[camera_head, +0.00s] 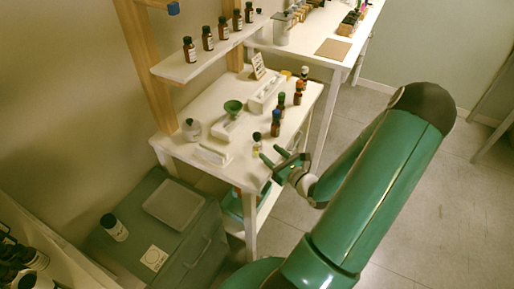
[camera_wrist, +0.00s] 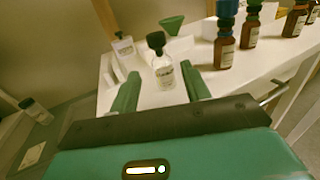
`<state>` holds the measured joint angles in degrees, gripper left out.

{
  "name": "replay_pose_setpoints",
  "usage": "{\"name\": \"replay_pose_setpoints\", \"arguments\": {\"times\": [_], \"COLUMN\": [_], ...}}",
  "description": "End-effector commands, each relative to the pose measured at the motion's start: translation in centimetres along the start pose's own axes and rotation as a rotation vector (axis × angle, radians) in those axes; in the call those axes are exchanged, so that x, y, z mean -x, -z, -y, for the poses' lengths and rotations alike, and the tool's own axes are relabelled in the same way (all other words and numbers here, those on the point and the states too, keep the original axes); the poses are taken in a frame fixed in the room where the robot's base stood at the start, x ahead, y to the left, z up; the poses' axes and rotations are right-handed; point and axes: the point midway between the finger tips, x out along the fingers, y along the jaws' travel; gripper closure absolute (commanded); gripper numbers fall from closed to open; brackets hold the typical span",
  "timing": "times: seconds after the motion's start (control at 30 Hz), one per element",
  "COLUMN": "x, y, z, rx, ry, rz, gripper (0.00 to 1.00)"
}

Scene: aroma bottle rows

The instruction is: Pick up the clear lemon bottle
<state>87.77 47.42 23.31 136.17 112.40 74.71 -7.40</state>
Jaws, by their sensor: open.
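A small clear bottle with a black cap and a pale label (camera_wrist: 164,72) stands upright on the white table (camera_wrist: 150,100). In the wrist view it shows beyond and between my fingers. In the head view the clear bottle (camera_head: 256,145) stands near the table's front edge. My gripper (camera_wrist: 160,88) is open and empty, its two green fingers spread on either side of the line to the bottle. In the head view my gripper (camera_head: 271,163) is at the table's front edge, just short of the bottle. I cannot tell the exact gap.
A shelf (camera_head: 205,60) with brown bottles hangs above.

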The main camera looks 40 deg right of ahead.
Motion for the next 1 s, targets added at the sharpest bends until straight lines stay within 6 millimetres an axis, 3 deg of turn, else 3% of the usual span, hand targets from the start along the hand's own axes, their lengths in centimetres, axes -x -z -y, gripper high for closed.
{"name": "replay_pose_setpoints", "arguments": {"times": [0.17,0.5,0.73,0.77,1.0], "x": [-1.3,-5.7,-5.9,-5.9,-5.9], "y": [-0.1,-0.4,-0.4,-0.4,-0.4], "z": [0.0,0.0,0.0,0.0,0.0], "rx": [0.001,0.000,0.000,0.000,0.000], "ry": [-0.001,-0.001,-0.001,-0.001,0.000], "rz": [0.000,0.001,0.000,0.000,0.000], "gripper": [0.53,0.53,0.53,0.55,1.00]}}
